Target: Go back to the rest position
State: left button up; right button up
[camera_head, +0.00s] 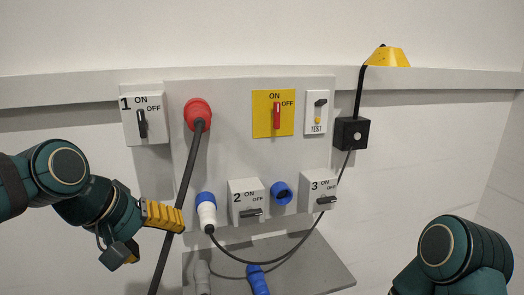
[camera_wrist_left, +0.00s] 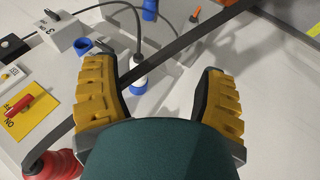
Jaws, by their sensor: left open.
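My left gripper (camera_head: 165,215) is in front of the left part of the panel, below the switch box marked 1. In the left wrist view its two yellow fingers (camera_wrist_left: 162,75) are wide apart and hold nothing. The thick dark cable (camera_head: 186,175) hangs from the red plug (camera_head: 198,113) and passes by the fingertips. In the left wrist view this cable (camera_wrist_left: 180,53) crosses beyond the gap between the fingers; I cannot tell whether it touches them. My right arm (camera_head: 455,255) shows at the lower right, but its gripper is out of view.
The panel (camera_head: 230,150) carries switch boxes 1 (camera_head: 143,120), 2 (camera_head: 246,197) and 3 (camera_head: 318,190), and a yellow plate (camera_head: 262,125) with a red handle. A white-and-blue plug (camera_head: 206,210) is right of my left gripper. A grey shelf (camera_head: 310,270) lies below.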

pick_arm(q)
jog(key=w+d+f+m+g, duration=0.1)
jog(key=w+d+f, duration=0.15)
jog(key=f, duration=1.25)
jog(key=w+d+f+g, duration=0.1)
jog(key=d+f, duration=0.2)
jog(key=f, duration=1.2)
jog(key=s+d+f, duration=0.1)
jog(key=s+f, duration=0.4)
jog(key=f, duration=0.3)
jog(key=s+d+f+m+g, duration=0.1)
jog(key=s+f, duration=0.5)
jog(key=f, duration=0.3)
jog(key=shift+d+g+y, duration=0.3)
